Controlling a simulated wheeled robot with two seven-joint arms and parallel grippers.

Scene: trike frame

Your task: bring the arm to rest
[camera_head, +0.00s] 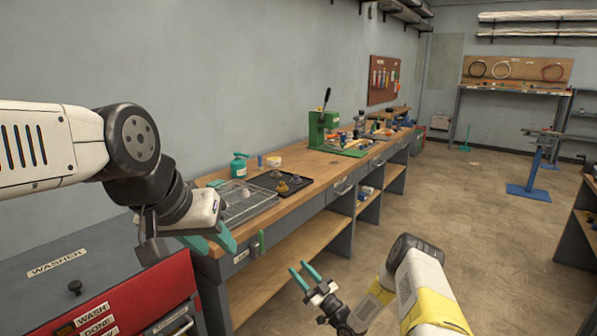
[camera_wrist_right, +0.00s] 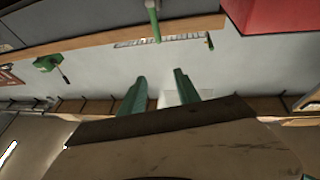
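My left gripper (camera_head: 208,243) is at the left of the head view, in front of the near end of the workbench, with teal fingers. My right gripper (camera_head: 308,279) is low in the middle of the head view, in the open space beside the bench. Its two teal fingers are apart with nothing between them. They also show apart and empty in the right wrist view (camera_wrist_right: 158,92).
A wooden workbench (camera_head: 290,204) runs along the wall, bearing a wire rack (camera_head: 244,205), a dark tray (camera_head: 282,184) and a green press (camera_head: 322,125). A red and grey washer (camera_head: 145,300) stands at lower left. A blue stand (camera_head: 527,191) is at right. The floor between is clear.

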